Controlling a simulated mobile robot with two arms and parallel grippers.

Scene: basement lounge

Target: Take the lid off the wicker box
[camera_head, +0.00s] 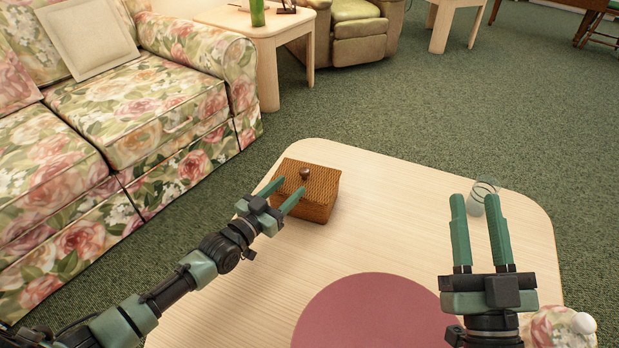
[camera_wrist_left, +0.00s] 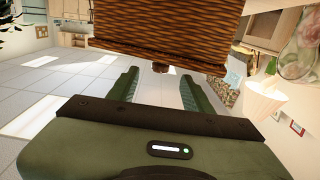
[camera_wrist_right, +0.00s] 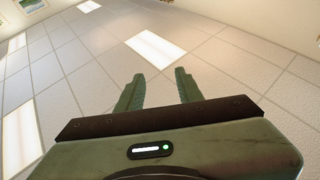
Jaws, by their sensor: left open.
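The brown wicker box (camera_head: 318,208) stands on the pale wooden table (camera_head: 390,205), with its lid (camera_head: 322,183) on. A dark round knob (camera_head: 305,172) rises from the lid. In the left wrist view the wicker box (camera_wrist_left: 175,28) fills the upper middle, and the knob (camera_wrist_left: 160,67) shows between the finger lines. My left gripper (camera_head: 294,184) is open and empty, its fingertips at the lid's near-left side, just short of the knob. Whether they touch the lid cannot be told. My right gripper (camera_head: 474,199) is open and empty over the table's right part, pointing away.
A clear glass (camera_head: 484,196) stands near the table's right edge, behind my right fingers. A dark pink round mat (camera_head: 370,312) lies at the front. A floral object with a white knob (camera_head: 560,328) is at lower right. A floral sofa (camera_head: 150,100) stands left. The table's middle is clear.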

